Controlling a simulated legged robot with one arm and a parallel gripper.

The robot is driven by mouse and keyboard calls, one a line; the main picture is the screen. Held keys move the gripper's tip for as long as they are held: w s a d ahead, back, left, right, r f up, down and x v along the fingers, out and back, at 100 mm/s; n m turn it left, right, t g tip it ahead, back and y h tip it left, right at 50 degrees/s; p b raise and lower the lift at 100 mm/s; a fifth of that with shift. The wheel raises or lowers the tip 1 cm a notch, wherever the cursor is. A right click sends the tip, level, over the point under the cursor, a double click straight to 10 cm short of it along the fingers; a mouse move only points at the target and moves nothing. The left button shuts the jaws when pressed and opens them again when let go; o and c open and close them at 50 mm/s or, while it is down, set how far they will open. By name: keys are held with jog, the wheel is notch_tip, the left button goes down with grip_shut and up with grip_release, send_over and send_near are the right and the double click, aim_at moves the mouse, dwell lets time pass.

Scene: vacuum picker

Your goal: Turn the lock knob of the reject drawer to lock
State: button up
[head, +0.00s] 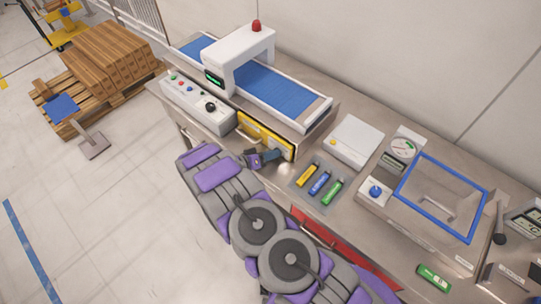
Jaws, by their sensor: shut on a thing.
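The reject drawer (279,142) shows as a yellow front under the blue conveyor. My gripper (272,156) is at the lower part of this front, seen from above and behind. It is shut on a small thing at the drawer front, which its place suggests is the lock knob. The jaws and wrist hide the knob, so I cannot tell which way it is turned. The drawer looks pushed in under the conveyor.
A control box (197,105) with a black dial stands left of the drawer. Several coloured sticks lie on a grey mat (300,181) close to the right of my gripper. A white box (354,141) and a clear blue-rimmed chamber (400,190) stand further right.

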jog(key=shift+a, duration=0.15)
jog(key=o, duration=0.7)
jog(key=shift+w, duration=0.1)
jog(key=shift+o, duration=0.4)
jog(key=shift+a+f, duration=0.1)
jog(key=shift+a, duration=0.05)
jog(key=shift+s+a, duration=0.1)
jog(key=shift+s, duration=0.15)
jog(key=v, duration=1.6)
jog(key=shift+s+a, duration=0.3)
